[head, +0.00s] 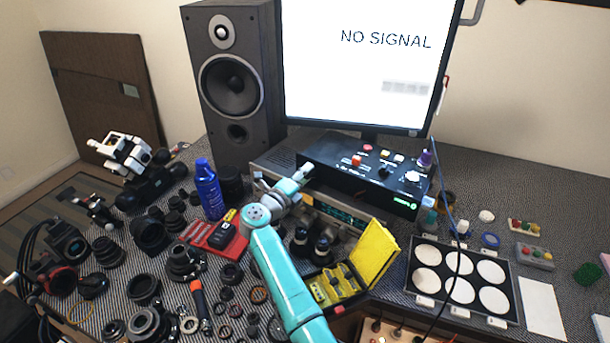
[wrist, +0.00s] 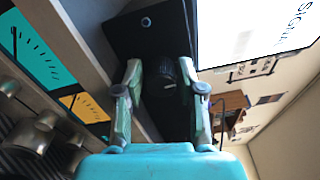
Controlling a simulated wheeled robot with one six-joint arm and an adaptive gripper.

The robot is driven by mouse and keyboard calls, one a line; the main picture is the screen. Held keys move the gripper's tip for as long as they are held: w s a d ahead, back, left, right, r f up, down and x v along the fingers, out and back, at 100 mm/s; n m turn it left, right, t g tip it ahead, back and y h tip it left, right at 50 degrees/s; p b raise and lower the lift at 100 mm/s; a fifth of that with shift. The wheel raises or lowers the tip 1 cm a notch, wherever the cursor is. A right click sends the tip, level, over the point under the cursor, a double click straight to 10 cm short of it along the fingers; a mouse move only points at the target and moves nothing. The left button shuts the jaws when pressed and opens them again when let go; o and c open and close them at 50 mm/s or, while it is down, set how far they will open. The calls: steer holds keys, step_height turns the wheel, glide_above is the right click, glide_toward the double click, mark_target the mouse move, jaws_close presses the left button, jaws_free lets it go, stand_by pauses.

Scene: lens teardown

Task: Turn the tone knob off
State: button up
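A black control box (head: 335,183) stands on a grey instrument below the monitor. In the wrist view, a dark round knob (wrist: 167,70) on the black box (wrist: 150,45) shows between my fingers. No label is readable, so I cannot tell for sure that it is the tone knob. My gripper (wrist: 160,68) is open, with one finger on each side of the knob; contact is unclear. In the head view, my gripper (head: 297,178) is at the box's left end and hides the knob there.
The monitor (head: 365,60) reads "NO SIGNAL" behind the box. A speaker (head: 232,85) stands to the left. Buttons and other knobs (head: 384,170) sit on the box's top. Lens parts, a blue can (head: 209,190) and an open yellow case (head: 372,258) crowd the table.

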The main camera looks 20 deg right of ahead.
steer(key=shift+o, duration=0.6)
steer(key=v, duration=1.2)
